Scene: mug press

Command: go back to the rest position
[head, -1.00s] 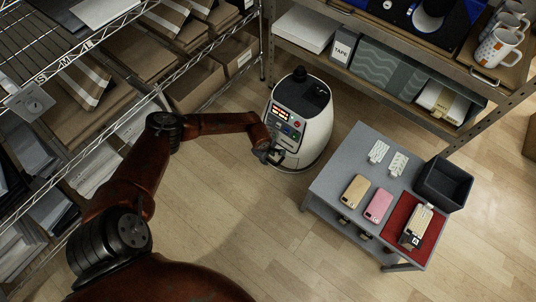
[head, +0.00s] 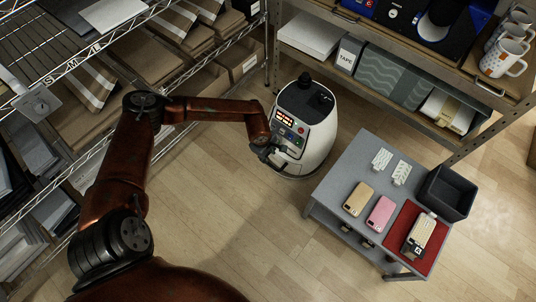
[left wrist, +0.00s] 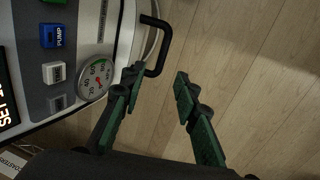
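A white rounded machine with a dark top (head: 318,140) stands on the floor, with a lit display and coloured buttons on its front. My left gripper (head: 273,158) is low beside the front of this machine. In the left wrist view the gripper (left wrist: 158,86) is open, its two green-padded fingers apart with only floor between them. A black bent handle (left wrist: 164,48) sticks out from the machine just beyond the left finger; I cannot tell whether they touch. A round gauge (left wrist: 96,79) and buttons show beside it. My right gripper is not in view.
A wire shelf with cardboard boxes (head: 150,55) stands close to my left arm. A grey table (head: 335,190) with phones and a red mat (head: 431,262) stands at right, a dark bin (head: 447,205) beside it. A shelf with mugs (head: 503,62) is behind. Floor in front is clear.

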